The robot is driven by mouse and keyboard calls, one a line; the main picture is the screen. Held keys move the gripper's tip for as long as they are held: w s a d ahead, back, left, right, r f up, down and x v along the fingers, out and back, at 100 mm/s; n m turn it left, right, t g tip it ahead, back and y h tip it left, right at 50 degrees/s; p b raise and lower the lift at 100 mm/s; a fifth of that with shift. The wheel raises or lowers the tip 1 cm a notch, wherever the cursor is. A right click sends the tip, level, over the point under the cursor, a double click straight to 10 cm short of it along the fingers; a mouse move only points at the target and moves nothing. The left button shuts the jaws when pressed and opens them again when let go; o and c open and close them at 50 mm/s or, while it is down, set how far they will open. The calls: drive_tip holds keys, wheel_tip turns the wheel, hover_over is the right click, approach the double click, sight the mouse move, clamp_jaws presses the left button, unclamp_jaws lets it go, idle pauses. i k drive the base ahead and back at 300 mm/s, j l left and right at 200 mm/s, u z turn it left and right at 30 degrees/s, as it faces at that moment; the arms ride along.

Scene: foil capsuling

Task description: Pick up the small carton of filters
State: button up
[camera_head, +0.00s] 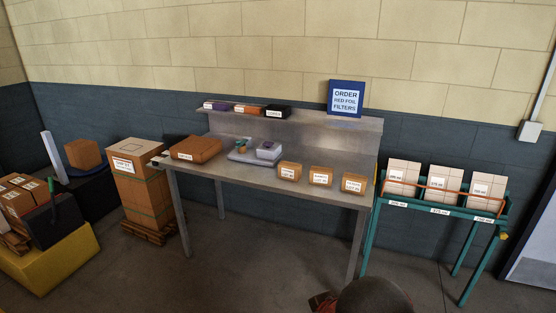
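Three small brown cartons stand in a row at the front right of the grey metal bench: a left one (289,171), a middle one (320,176) and a right one (353,183). Each has a white label on its front. The print is too small for me to tell which one holds filters. A blue sign (346,98) on the bench's upper shelf reads "ORDER RED FOIL FILTERS". My gripper is not in view. A dark rounded shape at the bottom edge may be part of my arm.
The bench (240,181) also bears a flat brown box (196,148) and a grey device (255,153). Its shelf (305,117) holds small boxes. A green rack (440,208) with three pale cartons stands right. Stacked cartons (139,190) stand left. Floor before the bench is mostly clear.

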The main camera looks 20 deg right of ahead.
sight(352, 182)
drive_tip(key=i+j+z, duration=0.1)
drive_tip(key=i+z, duration=0.2)
drive_tip(key=i, duration=0.25)
drive_tip(key=i+j+z, duration=0.25)
drive_tip(key=i, duration=0.3)
drive_tip(key=i+j+z, duration=0.1)
drive_tip(key=z, duration=0.3)
drive_tip(key=i+j+z, duration=0.15)
drive_tip(key=i+z, duration=0.15)
drive_tip(key=z, duration=0.15)
drive_tip(key=i+j+z, duration=0.15)
drive_tip(key=z, duration=0.25)
drive_tip(key=i+j+z, duration=0.1)
drive_tip(key=j+z, duration=0.2)
drive_tip(key=z, duration=0.15)
drive_tip(key=j+z, duration=0.4)
drive_tip(key=i+j+z, duration=0.1)
drive_tip(key=j+z, duration=0.95)
drive_tip(key=i, duration=0.05)
